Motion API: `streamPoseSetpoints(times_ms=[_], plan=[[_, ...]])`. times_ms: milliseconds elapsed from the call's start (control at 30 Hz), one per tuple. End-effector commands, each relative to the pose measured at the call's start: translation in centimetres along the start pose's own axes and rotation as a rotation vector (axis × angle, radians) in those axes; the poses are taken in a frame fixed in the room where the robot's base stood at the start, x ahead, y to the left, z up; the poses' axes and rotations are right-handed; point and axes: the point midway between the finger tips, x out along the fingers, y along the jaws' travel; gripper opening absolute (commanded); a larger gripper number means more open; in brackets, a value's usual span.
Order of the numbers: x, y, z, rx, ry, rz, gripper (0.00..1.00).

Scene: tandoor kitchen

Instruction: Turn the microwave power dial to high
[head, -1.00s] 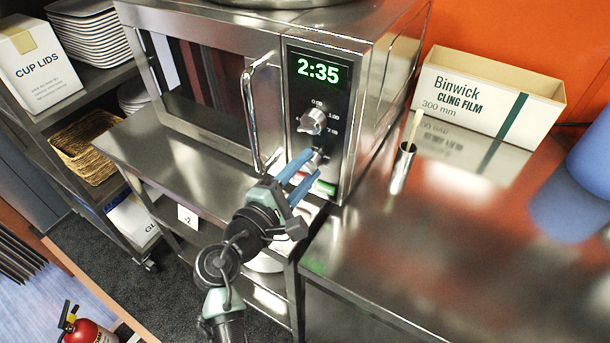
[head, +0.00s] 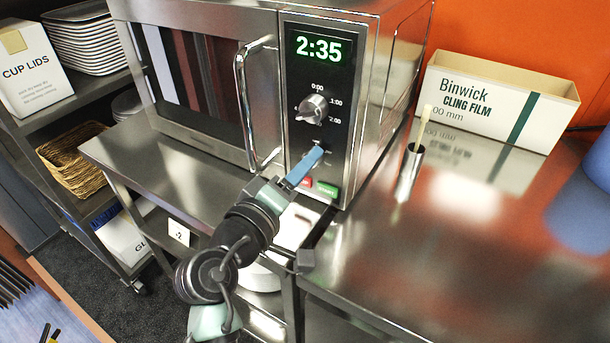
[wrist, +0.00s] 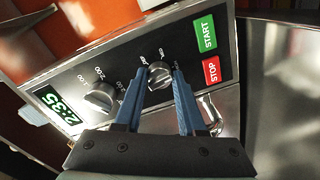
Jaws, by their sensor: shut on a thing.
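The lower, power dial (wrist: 158,75) is a small silver knob with labels too small to read. In the wrist view my gripper (wrist: 159,74) has a blue finger on each side of this dial and is shut on it. In the head view my gripper (head: 316,153) reaches the panel from below, and its fingers overlap and hide most of the dial. The larger time dial (head: 314,109) sits just above; it also shows in the wrist view (wrist: 100,97).
The green START button (wrist: 207,33) and red STOP button (wrist: 211,71) lie close beside the power dial. The door handle (head: 250,105) stands out to the left. A steel cup with a brush (head: 409,175) and a cling film box (head: 490,105) stand on the counter at right.

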Motion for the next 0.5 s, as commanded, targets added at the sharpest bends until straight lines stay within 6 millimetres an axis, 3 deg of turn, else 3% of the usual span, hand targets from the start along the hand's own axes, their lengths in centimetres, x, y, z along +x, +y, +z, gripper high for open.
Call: streamPoseSetpoints(times_ms=[500], plan=[[0.00, 0.05, -0.06, 0.148, 0.010, 0.000, 0.00]])
